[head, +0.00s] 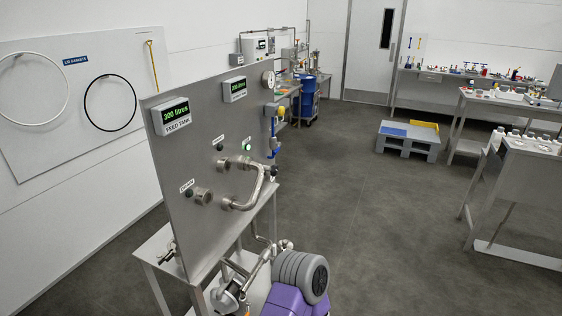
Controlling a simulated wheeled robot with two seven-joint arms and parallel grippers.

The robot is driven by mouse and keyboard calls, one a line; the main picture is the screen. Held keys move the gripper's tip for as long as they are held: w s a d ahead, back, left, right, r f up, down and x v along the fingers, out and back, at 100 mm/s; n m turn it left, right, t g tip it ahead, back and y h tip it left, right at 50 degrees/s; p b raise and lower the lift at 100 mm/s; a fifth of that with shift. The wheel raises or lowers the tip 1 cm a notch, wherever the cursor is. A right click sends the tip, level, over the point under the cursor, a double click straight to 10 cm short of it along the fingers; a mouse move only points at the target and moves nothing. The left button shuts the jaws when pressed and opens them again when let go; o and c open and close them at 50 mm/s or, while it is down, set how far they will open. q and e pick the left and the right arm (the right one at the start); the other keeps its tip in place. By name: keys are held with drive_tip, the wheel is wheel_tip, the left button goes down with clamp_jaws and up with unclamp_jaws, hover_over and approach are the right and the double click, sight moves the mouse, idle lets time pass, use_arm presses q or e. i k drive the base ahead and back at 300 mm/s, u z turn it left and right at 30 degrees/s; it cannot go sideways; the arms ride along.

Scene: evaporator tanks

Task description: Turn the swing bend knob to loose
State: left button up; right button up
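The swing bend (257,187) is a curved steel pipe on the front of the upright steel panel (195,150). A dark round button (189,193) sits by a small label left of the port. Neither of my grippers is in view.
The panel bears a feed tank display (171,115) reading 300 litres, a second display (234,89) and a blue-handled valve (273,138). Below are steel pipes and a grey ribbed cylinder (300,274) over purple. A grey pallet (408,143) stands beyond open floor.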

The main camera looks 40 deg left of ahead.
sight(274, 170)
drive_tip(key=u, duration=0.9)
drive_tip(key=i, duration=0.95)
drive_tip(key=u, duration=1)
